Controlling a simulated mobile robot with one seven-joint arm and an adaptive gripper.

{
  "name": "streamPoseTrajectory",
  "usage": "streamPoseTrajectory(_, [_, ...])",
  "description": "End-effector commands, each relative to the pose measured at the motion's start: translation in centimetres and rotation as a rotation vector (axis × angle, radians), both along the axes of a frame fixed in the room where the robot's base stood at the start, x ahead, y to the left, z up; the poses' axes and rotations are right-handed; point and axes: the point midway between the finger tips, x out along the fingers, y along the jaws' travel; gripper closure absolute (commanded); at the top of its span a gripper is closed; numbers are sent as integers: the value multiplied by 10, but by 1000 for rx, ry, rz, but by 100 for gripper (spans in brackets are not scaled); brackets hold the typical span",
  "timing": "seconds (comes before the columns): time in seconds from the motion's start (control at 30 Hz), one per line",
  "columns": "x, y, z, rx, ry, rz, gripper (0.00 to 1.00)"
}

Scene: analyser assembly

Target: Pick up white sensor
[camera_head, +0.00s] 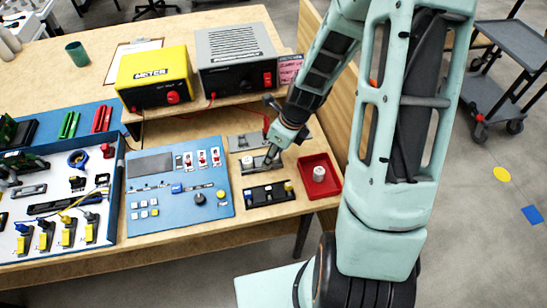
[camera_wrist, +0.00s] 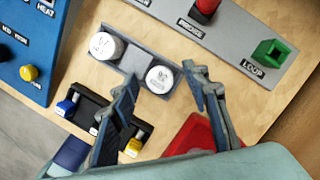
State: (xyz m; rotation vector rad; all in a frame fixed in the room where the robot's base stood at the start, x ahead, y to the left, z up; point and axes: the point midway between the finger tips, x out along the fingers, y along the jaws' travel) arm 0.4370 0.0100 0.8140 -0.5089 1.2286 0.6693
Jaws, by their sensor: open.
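Two short white cylindrical sensors with dark print stand in a grey holder (camera_wrist: 133,58). In the wrist view, one white sensor (camera_wrist: 105,46) is at the holder's left end, and another (camera_wrist: 160,79) is at its right end. My gripper (camera_wrist: 161,73) is open, with its fingertips on either side of the right sensor and a gap at each side. In the head view my gripper (camera_head: 272,156) is over the grey holder's right part and hides the sensor there; the left sensor (camera_head: 247,160) shows. A third white cylinder (camera_head: 318,173) stands in the red tray (camera_head: 333,186).
A black holder (camera_head: 265,195) with blue and yellow pieces lies in front of the grey one. A blue control panel (camera_head: 150,218) is on the left. A grey panel with a red knob (camera_wrist: 205,8) and green part (camera_wrist: 270,50) is behind.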

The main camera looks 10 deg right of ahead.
Motion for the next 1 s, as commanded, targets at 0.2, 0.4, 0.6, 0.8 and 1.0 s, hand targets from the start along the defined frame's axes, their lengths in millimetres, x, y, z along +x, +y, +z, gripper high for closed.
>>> streamPoseTrajectory(0.2, [0, 0, 0, 0, 0, 0, 66])
streamPoseTrajectory(0.4, [0, 0, 0, 0, 0, 0, 88])
streamPoseTrajectory(0.6, [0, 0, 0, 0, 0, 0, 94])
streamPoseTrajectory(0.8, [0, -1, 3, 0, 0, 0, 94])
streamPoseTrajectory(1.0, [3, -4, 17, 0, 0, 2, 94])
